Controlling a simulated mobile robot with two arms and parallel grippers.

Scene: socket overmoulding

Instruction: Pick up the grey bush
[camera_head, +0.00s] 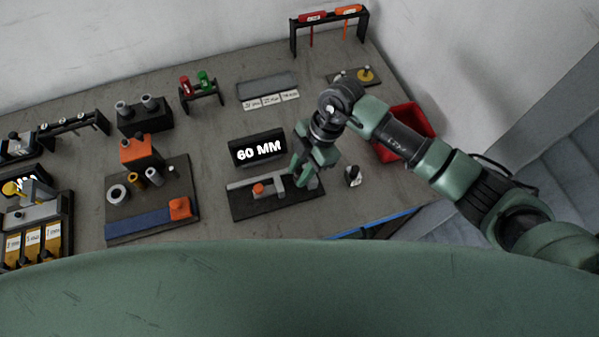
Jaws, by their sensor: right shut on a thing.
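My right gripper (299,181) comes down from the upper right over the right part of a black measuring fixture (245,208). It is shut on a small grey part, which I take to be the grey bush; the fingers hide most of it. I cannot tell whether the part touches the fixture. The fixture has a grey bar and an orange knob (258,189), and a display (258,148) behind it reads "60 MM". Other grey cylinders (122,108) stand on a black block at the back left. My left gripper is not in view.
A tray (123,210) with rings and an orange block lies to the left. A red bin (408,152) stands at the right, behind my right arm. A small black-and-white object (353,176) stands right of the gripper. Racks line the table's back edge.

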